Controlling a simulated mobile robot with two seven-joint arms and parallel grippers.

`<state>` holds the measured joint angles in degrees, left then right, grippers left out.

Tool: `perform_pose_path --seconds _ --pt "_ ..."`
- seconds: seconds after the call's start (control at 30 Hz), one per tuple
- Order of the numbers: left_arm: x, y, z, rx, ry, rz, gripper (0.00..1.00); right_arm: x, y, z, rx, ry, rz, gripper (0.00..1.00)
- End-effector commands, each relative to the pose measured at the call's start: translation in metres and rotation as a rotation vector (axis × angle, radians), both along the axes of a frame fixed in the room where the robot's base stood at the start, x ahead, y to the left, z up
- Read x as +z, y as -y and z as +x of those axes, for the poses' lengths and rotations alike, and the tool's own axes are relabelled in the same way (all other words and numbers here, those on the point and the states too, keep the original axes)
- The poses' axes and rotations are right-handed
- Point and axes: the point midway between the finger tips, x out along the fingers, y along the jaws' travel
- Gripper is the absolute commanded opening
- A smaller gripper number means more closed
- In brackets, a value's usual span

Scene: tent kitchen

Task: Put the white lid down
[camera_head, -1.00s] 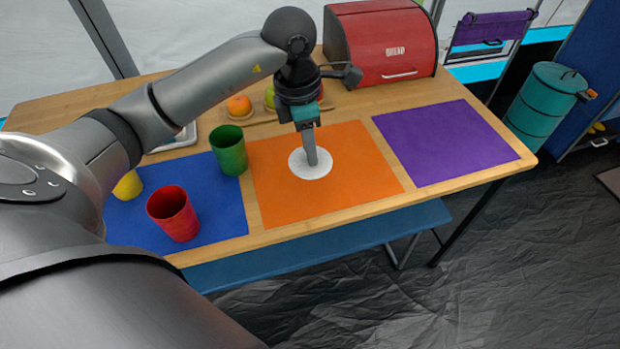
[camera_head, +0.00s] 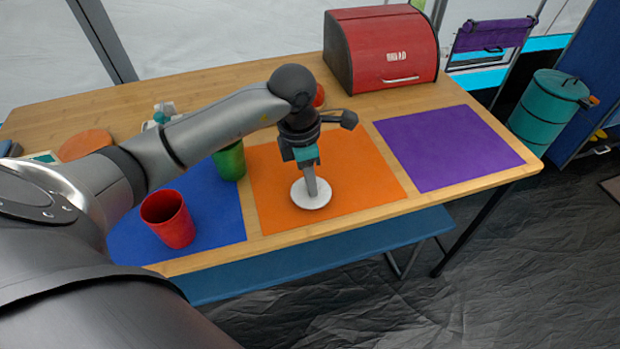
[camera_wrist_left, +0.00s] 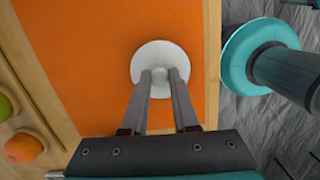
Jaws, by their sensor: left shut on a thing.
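The white lid (camera_head: 311,199) is a small round disc over the front part of the orange mat (camera_head: 365,185). My left gripper (camera_head: 312,190) points down and is shut on the middle of the lid. In the left wrist view the lid (camera_wrist_left: 160,50) shows beyond the two fingers (camera_wrist_left: 160,78), which meet at its small central knob. I cannot tell whether the lid touches the mat or hangs just above it. My right gripper is not in view.
A red cup (camera_head: 167,220) stands on the blue mat (camera_head: 215,215); a green cup (camera_head: 230,163) is partly behind my arm. A red bread box (camera_head: 380,48) stands at the back. The purple mat (camera_head: 445,148) on the right is empty. The left wrist view shows fruit (camera_wrist_left: 22,147).

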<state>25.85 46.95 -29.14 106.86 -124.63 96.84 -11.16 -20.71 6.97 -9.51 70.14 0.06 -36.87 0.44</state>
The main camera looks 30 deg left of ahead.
Motion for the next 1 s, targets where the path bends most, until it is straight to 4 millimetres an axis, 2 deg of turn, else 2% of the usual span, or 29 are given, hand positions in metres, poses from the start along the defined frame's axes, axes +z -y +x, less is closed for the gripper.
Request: perform_pose_path --seconds 0.23,0.27,0.5,0.87,1.0 --pt "-0.003 0.0 0.0 0.0 -0.001 0.001 0.0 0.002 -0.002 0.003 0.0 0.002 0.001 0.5" --pt "-0.003 0.0 0.0 0.0 -0.001 0.001 0.29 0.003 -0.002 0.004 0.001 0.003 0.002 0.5" --pt "-0.002 0.0 0.0 0.0 0.0 0.0 0.56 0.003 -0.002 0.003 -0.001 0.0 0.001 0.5" --pt "-0.001 0.0 0.0 0.0 0.0 0.0 0.58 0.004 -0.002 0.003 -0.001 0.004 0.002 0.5" --pt "0.009 -0.001 0.0 0.0 0.002 0.001 0.58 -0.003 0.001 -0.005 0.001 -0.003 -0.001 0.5"
